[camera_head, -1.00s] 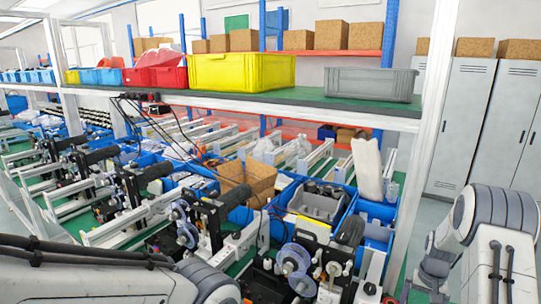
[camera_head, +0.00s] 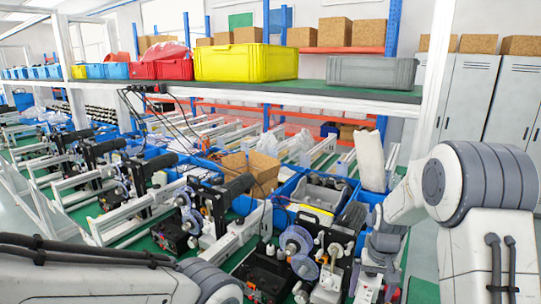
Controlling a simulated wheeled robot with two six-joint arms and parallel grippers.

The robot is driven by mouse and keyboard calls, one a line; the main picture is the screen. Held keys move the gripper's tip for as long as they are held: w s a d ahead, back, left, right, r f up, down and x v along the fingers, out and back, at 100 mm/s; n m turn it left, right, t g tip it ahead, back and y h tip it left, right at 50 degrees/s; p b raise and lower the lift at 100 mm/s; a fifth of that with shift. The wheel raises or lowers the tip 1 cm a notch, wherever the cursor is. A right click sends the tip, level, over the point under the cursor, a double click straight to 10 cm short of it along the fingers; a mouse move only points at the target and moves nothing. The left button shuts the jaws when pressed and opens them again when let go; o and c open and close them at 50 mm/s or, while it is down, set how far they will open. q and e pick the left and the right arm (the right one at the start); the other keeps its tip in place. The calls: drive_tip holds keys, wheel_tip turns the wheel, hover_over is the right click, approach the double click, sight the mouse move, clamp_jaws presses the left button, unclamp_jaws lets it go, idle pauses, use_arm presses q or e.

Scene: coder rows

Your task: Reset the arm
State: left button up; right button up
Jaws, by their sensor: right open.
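My right arm comes in from the right edge, with its grey-white elbow large in the head view. My right gripper (camera_head: 376,284) points down at the lower right, beside the nearest coder machine (camera_head: 310,250), and its jaws are open with nothing seen between them. Whether it touches the machine I cannot tell. My left arm lies across the lower left corner; its gripper is out of the picture.
Rows of coder machines fill the left and middle. Blue bins hold a grey tray (camera_head: 322,190) and a cardboard box (camera_head: 250,172). A shelf above bears a yellow crate (camera_head: 246,62) and a grey crate (camera_head: 372,72). Grey lockers (camera_head: 468,98) stand at the right.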

drive_tip(key=s+a+r+n+b, duration=0.1)
drive_tip(key=s+a+n+b, duration=0.3)
drive_tip(key=a, duration=0.7)
drive_tip(key=s+a+n+b, duration=0.2)
drive_tip(key=s+a, duration=0.3)
drive_tip(key=s, duration=0.7)
drive_tip(key=s+a+f+n+b, duration=0.1)
drive_tip(key=s+a+n+b, duration=0.2)
drive_tip(key=s, duration=0.8)
drive_tip(key=shift+s+a+n+y, duration=0.3)
drive_tip(key=shift+s+a+y, duration=0.1)
drive_tip(key=shift+a, duration=0.6)
drive_tip(key=shift+w, duration=0.1)
